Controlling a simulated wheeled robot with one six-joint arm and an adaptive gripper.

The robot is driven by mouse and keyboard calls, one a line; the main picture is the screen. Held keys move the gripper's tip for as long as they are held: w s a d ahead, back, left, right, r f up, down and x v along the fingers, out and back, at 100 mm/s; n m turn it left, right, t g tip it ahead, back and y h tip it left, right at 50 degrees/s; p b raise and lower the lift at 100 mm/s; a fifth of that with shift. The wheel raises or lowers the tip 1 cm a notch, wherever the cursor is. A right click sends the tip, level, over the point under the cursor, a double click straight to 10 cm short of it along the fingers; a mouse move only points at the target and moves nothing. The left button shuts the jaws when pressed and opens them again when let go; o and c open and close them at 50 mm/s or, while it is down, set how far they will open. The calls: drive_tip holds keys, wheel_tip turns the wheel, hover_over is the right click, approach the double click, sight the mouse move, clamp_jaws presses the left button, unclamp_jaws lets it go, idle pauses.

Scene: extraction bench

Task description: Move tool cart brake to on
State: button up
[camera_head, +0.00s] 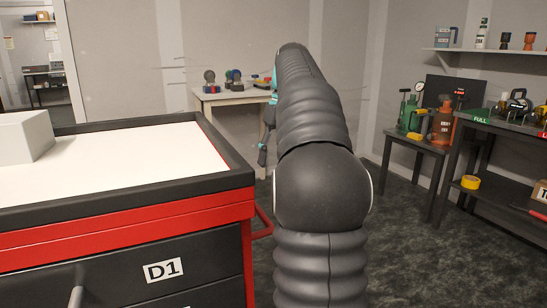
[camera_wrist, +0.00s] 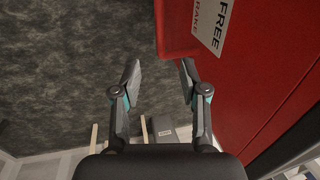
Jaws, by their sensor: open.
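The red tool cart (camera_head: 170,222) with a white top and a dark drawer marked D1 fills the lower left of the head view. In the wrist view its red side (camera_wrist: 262,75) carries a white label (camera_wrist: 213,25) reading FREE and BRAKE. A red projecting part (camera_wrist: 178,30) sits beside the label; I cannot tell whether it is the brake lever. My gripper (camera_wrist: 160,78) is open and empty, its right finger close to the cart's side. In the head view my gripper (camera_head: 267,135) is mostly hidden behind my arm.
A grey box (camera_head: 22,137) stands on the cart top. A red side handle (camera_head: 263,222) juts from the cart's right side. A bench (camera_head: 232,97) with small items is behind; dark tables (camera_head: 420,150) stand at right. The dark floor (camera_head: 400,260) between is clear.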

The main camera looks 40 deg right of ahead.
drive_tip(key=c, duration=0.4)
drive_tip(key=shift+s+d+r+p, duration=0.25)
drive_tip(key=shift+d+p, duration=0.15)
drive_tip(key=shift+d, duration=0.1)
drive_tip(key=shift+s+d+r+p, duration=0.15)
drive_tip(key=shift+s+d+p, duration=0.15)
drive_tip(key=shift+d, duration=0.2)
clamp_jaws()
drive_tip(key=n+y+b, duration=0.1)
drive_tip(key=n+y, duration=0.2)
drive_tip(key=n, duration=1.5)
hover_over(263, 212)
drive_tip(key=shift+t, duration=0.3)
drive_tip(key=f, duration=0.8)
drive_tip(key=shift+a, duration=0.4)
drive_tip(key=f, duration=0.3)
drive_tip(key=shift+s+d+f, duration=0.1)
drive_tip(key=shift+d, duration=0.25)
drive_tip(key=shift+d+f, duration=0.15)
drive_tip(key=shift+f, duration=0.35)
